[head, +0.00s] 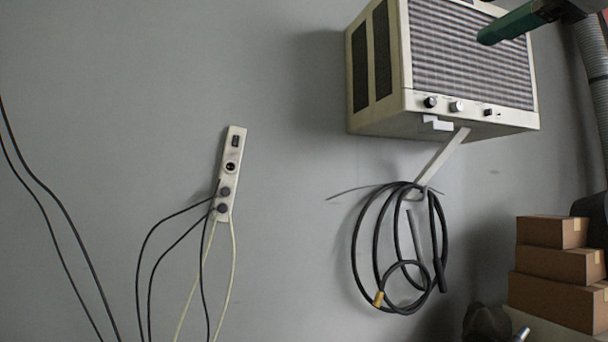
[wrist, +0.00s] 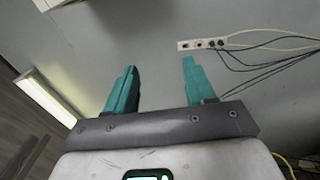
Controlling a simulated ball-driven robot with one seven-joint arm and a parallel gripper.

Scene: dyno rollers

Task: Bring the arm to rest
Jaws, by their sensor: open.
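My gripper shows in the wrist view (wrist: 158,75), with its two teal fingers wide apart and nothing between them. Behind the fingers is bare grey wall. In the head view a green finger (head: 512,24) reaches in from the top right corner, in front of the wall-mounted heater or cooler box (head: 470,50). The rest of the gripper is cut off by that view's edge. I cannot tell whether the finger touches the box.
A power strip (head: 230,175) with dangling cables is on the wall. A coiled black hose (head: 358,250) hangs from a bracket below the box. Stacked cartons (head: 555,265) stand at the lower right. The left wall is mostly clear. A lit lamp (wrist: 47,98) shows in the wrist view.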

